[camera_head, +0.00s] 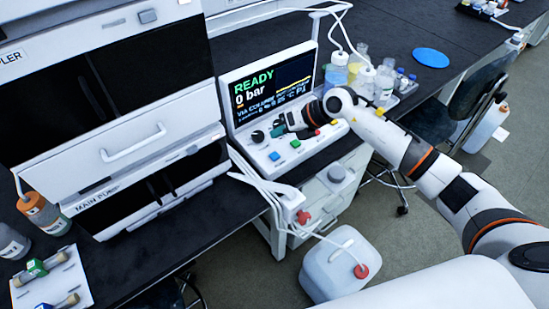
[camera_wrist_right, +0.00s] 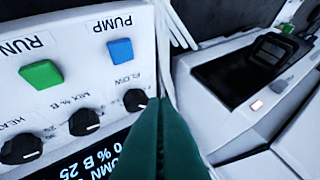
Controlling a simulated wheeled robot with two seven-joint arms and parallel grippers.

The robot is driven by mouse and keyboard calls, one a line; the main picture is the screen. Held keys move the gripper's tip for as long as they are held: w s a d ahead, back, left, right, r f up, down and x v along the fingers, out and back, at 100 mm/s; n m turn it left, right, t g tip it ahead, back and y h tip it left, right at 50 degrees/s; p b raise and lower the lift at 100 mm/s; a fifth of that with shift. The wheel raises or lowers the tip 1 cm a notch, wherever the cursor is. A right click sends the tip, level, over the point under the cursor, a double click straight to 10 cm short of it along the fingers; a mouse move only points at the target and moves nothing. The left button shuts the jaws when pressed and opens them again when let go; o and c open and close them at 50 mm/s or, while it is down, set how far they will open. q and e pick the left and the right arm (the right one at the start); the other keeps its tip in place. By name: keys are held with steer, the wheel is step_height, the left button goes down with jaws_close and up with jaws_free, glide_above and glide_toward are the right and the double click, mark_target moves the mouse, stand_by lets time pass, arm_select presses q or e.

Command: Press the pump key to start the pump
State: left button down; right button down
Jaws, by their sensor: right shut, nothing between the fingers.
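The pump key is a blue square button (camera_head: 274,156) at the left of the sloped control panel (camera_head: 262,165). In the right wrist view the blue key (camera_wrist_right: 120,51) stands by an upside-down PUMP label. My right gripper (camera_head: 277,131) is over the panel, behind the blue key near the knobs. In the right wrist view its dark green fingers (camera_wrist_right: 162,120) are together and empty, beside the FLOW knob (camera_wrist_right: 135,100) and apart from the blue key. Whether they touch the knob I cannot tell. The screen (camera_head: 268,90) reads READY, 0 bar. My left gripper is out of view.
The green RUN key (camera_head: 295,144) is beside the blue key; it also shows in the right wrist view (camera_wrist_right: 41,74). White tubes (camera_head: 250,178) run along the panel's left side. Bottles (camera_head: 384,84) stand right of the screen. A white jug (camera_head: 342,264) is on the floor.

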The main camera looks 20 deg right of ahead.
steer(key=b, duration=0.3)
glide_above(279, 156)
step_height(279, 156, down, 4)
steer(key=shift+f, duration=0.25)
steer(key=shift+w+f, duration=0.1)
steer(key=shift+f, duration=0.6)
steer(key=shift+b, duration=0.3)
stand_by(0.7)
steer(key=shift+d+f, duration=0.1)
steer(key=shift+f, duration=0.3)
steer(key=shift+f+b, duration=0.5)
steer(key=shift+f, duration=0.05)
stand_by(0.5)
steer(key=shift+r, duration=0.1)
steer(key=shift+r+p, duration=0.8)
steer(key=shift+r, duration=0.1)
